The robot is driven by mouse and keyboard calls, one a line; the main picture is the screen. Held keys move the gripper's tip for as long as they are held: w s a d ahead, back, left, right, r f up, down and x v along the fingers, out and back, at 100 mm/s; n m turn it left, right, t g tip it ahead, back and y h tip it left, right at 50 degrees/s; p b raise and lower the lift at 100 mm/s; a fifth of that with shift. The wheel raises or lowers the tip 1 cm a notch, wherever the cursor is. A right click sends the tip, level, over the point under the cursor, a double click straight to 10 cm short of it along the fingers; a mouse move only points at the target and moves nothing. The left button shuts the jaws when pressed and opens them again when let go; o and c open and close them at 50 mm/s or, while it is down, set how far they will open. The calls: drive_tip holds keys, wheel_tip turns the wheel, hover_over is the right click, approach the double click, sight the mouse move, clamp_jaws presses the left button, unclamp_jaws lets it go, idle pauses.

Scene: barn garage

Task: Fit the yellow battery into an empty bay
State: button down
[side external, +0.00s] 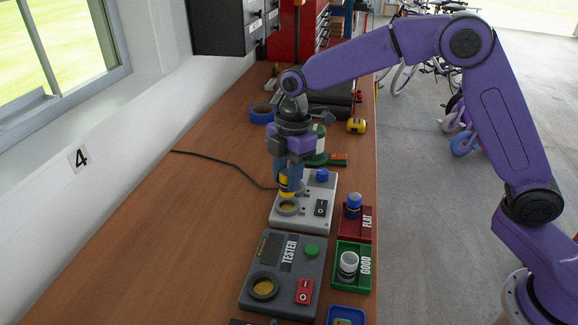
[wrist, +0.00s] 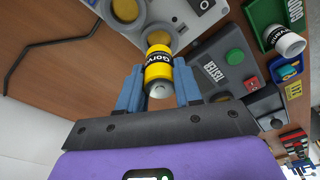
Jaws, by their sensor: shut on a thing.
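My gripper (side external: 286,180) is shut on the yellow battery (wrist: 158,72), which also shows between its fingers in the side view (side external: 285,187). The battery hangs roughly upright over the pale grey charger (side external: 303,219). A round bay with a brass-coloured floor (side external: 288,208) is empty just below and in front of it. The wrist view shows two round bays, one empty (wrist: 125,9) and one (wrist: 158,38) partly covered by the battery's end. I cannot tell whether the battery touches the rim. A blue round piece (side external: 321,175) stands at the charger's back right.
The dark tester (side external: 255,291) with its green button lies in front of the charger. A blue-topped battery (side external: 354,203) stands in the red FLAT tray (side external: 347,232), a white one (side external: 348,263) in the green GOOD tray (side external: 348,286). A cable (side external: 225,163) runs left across open bench.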

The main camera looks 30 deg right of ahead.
drive_tip(key=shift+f, duration=1.65)
drive_tip(key=shift+f, duration=0.55)
idle(0.5)
drive_tip(key=c, duration=1)
unclamp_jaws()
drive_tip(key=shift+c, duration=0.2)
drive_tip(key=shift+w+d+r, duration=0.1)
drive_tip(key=shift+d+r, duration=0.15)
drive_tip(key=shift+r, duration=1.55)
drive_tip(key=shift+s+d+r, duration=0.1)
drive_tip(key=shift+d+r, duration=0.1)
drive_tip(key=shift+r, duration=1.65)
drive_tip(key=shift+w+d+r, duration=0.1)
drive_tip(key=shift+d+r, duration=0.15)
drive_tip(key=shift+r, duration=1.55)
